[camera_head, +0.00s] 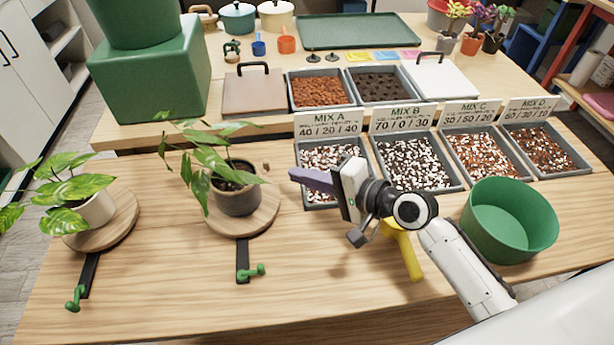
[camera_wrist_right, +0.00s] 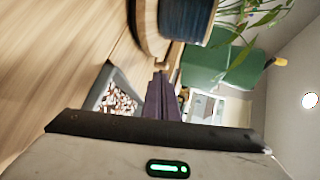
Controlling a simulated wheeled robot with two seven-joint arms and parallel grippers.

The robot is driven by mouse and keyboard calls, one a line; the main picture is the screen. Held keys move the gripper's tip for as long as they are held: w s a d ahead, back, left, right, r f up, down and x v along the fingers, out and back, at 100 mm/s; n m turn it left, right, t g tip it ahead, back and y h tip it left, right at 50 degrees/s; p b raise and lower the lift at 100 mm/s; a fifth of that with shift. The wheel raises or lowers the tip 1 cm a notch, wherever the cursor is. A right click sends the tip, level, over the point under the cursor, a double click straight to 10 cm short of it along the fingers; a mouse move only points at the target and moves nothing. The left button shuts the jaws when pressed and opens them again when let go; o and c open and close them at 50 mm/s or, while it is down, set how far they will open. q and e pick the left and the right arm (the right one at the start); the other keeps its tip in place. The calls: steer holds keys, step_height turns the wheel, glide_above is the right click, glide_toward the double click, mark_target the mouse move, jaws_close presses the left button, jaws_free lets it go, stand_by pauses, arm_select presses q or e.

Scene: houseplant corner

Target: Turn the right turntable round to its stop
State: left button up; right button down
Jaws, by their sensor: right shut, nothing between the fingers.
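The right turntable (camera_head: 262,218) is a round wooden disc carrying a dark pot (camera_head: 238,196) with a leafy plant (camera_head: 205,155). A black bar (camera_head: 242,255) runs from its front edge towards the table's front, with a green handle (camera_head: 258,271) at the end. My right gripper (camera_head: 296,174) is shut and empty, its purple fingers pointing left, to the right of the pot and apart from it. In the right wrist view the fingers (camera_wrist_right: 163,98) point towards the turntable (camera_wrist_right: 148,30) and pot (camera_wrist_right: 187,18). My left gripper is not in view.
The left turntable (camera_head: 120,222) holds a white-potted plant (camera_head: 95,209) and has its own green handle (camera_head: 74,296). Mix trays (camera_head: 412,185) stand behind my right arm. A green bowl (camera_head: 510,225) is at right.

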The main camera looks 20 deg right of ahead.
mark_target(269, 167)
steer(key=x, duration=0.6)
